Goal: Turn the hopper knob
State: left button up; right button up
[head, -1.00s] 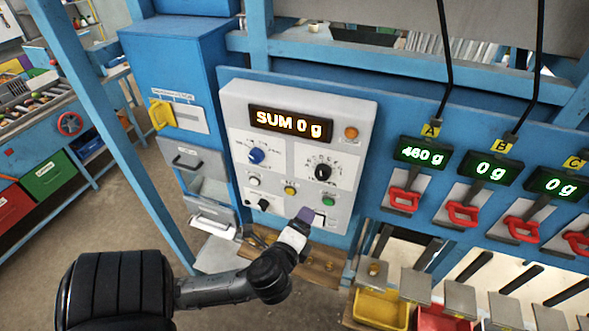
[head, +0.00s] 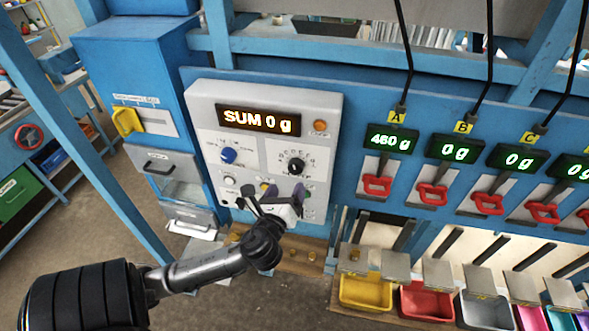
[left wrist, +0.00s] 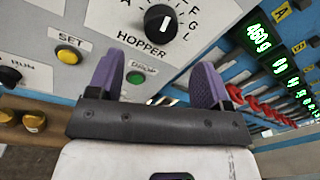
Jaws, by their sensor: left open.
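The hopper knob (head: 296,165) is a round black knob with a white pointer line, set in a lettered dial on the grey control panel (head: 330,110). In the left wrist view the hopper knob (left wrist: 160,24) sits above the word HOPPER, its line pointing up and a little right. My left gripper (head: 270,191) is in front of the panel, below the knob. In the left wrist view its purple-padded fingers (left wrist: 160,78) are apart and empty, with the knob ahead of them and above. Nothing touches the knob. My right gripper is not in view.
A blue knob (head: 228,155), a white button (head: 229,180) and a green button (left wrist: 135,77) are near the gripper on the panel. The display (head: 259,120) reads SUM 0 g. Red handles (head: 376,185) line the right. A wooden shelf (head: 300,260) lies below.

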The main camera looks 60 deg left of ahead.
aim_at(295, 171)
pick_arm(q)
jog(key=p+x, duration=0.1)
jog(key=x, duration=0.4)
jog(key=shift+w+a+r, duration=0.1)
jog(key=shift+w+a, duration=0.05)
jog(key=shift+a, duration=0.05)
jog(key=shift+p+x, duration=0.35)
jog(key=shift+x, duration=0.6)
jog(key=shift+c, duration=0.5)
jog(key=c, duration=0.8)
jog(key=shift+c, duration=0.2)
